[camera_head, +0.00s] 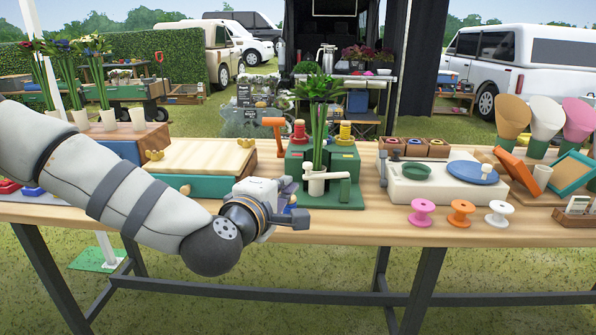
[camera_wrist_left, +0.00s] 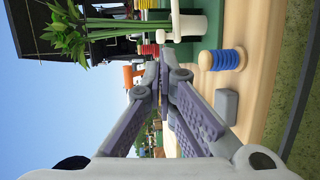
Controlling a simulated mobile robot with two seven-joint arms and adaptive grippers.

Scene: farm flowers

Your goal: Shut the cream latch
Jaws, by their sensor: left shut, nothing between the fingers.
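A cream latch (camera_head: 340,176) shows as a short pale bar with an upright end at the front of the green box (camera_head: 345,160). It lies roughly level beside the white pot of tall green stems. My left gripper (camera_head: 290,184) is just left of the green box, apart from the latch. In the left wrist view its fingers (camera_wrist_left: 165,76) meet at the tips with nothing between them. A pale round piece (camera_wrist_left: 160,36) shows beside the white pot (camera_wrist_left: 186,26) there; I cannot tell if it is part of the latch. My right gripper is not in view.
A blue ringed spool (camera_wrist_left: 222,60) stands close to my left fingers. A wooden-lidded box (camera_head: 200,156) is left of the gripper. A white tray (camera_head: 450,192) and pink, orange and white spools (camera_head: 461,213) are to the right. The front table edge is mostly clear.

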